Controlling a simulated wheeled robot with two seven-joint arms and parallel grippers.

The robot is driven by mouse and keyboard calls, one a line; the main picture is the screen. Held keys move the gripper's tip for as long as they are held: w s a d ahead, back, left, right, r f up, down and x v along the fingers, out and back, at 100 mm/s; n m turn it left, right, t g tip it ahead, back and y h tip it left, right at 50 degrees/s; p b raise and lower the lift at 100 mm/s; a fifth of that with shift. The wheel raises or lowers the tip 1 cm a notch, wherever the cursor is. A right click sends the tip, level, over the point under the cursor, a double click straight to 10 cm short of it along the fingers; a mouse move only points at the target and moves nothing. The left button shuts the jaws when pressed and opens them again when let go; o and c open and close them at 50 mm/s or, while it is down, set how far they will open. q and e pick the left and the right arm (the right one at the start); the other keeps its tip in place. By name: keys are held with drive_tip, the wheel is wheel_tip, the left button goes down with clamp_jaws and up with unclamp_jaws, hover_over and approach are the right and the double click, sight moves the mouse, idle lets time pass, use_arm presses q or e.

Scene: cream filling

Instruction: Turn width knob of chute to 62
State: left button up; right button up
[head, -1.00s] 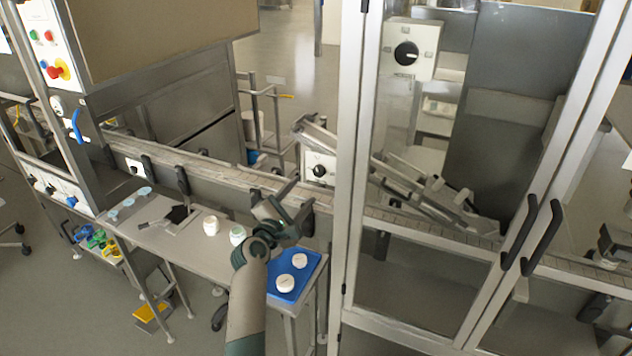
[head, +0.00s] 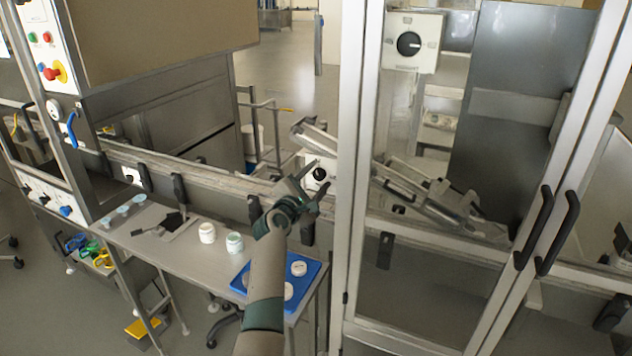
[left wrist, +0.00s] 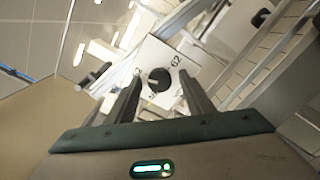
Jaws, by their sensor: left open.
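The width knob (head: 319,174) is a small black dial on a white plate beside the chute (head: 316,137). In the left wrist view the knob (left wrist: 160,79) shows on its plate, with "62" printed to its upper right and another mark, hard to read, below it. A pale mark shows on the knob; its exact pointing is too small to read. My left gripper (head: 316,177) is open in front of the plate. In the left wrist view its fingers (left wrist: 160,82) stand on either side of the knob, seemingly short of touching it. My right gripper is not in view.
A conveyor (head: 225,180) runs across behind the side table. The table holds two white jars (head: 207,233) and a blue tray (head: 312,273) with white lids. A framed glass enclosure (head: 352,200) stands close to the right, with another black dial (head: 408,44) inside.

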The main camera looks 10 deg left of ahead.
use_arm(q)
drive_tip(key=shift+c, duration=0.6)
drive_tip(key=c, duration=0.9)
